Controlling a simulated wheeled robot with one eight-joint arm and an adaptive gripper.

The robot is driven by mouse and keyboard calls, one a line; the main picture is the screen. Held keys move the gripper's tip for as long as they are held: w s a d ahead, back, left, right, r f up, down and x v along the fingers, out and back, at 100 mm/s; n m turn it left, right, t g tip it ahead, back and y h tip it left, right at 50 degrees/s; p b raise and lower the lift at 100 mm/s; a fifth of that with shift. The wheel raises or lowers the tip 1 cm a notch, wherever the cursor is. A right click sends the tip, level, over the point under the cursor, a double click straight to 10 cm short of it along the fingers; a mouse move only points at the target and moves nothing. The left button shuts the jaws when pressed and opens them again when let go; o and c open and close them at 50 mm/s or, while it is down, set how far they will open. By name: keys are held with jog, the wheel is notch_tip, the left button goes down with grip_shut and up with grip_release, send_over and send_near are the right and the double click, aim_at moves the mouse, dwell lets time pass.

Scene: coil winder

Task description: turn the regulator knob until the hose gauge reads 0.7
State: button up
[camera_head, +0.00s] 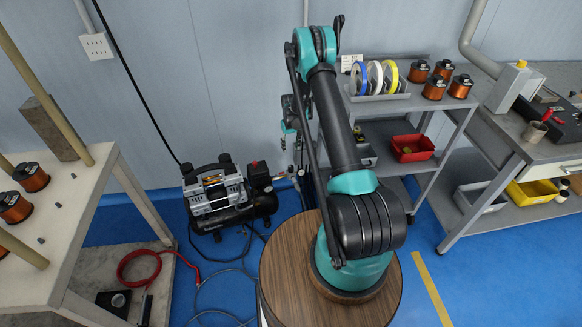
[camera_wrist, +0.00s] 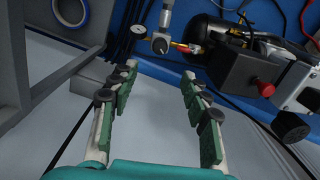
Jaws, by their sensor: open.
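The regulator knob (camera_wrist: 160,44) is a small dark round cap at the top middle of the wrist view, beside a grey cylindrical body (camera_wrist: 166,18). A small round white-faced gauge (camera_wrist: 139,29) sits just left of it; its reading is too small to tell. My gripper (camera_wrist: 158,82) is open and empty. The knob shows beyond the fingertips, between their lines and apart from them. In the head view my gripper (camera_head: 289,128) is partly hidden behind my arm, above and right of the compressor (camera_head: 216,195). The regulator is too small there to make out clearly.
The compressor (camera_wrist: 222,30) has a red button (camera_wrist: 265,88) and stands right of the regulator in the wrist view. Hoses lie on the blue floor. A shelf (camera_head: 385,103) with tape rolls and copper coils stands right of my arm; a white table (camera_head: 75,215) stands left.

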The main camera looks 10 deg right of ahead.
aim_at(291, 167)
notch_tip(291, 167, down, 14)
jog(key=shift+r, duration=0.1)
dwell(0.4)
grip_shut()
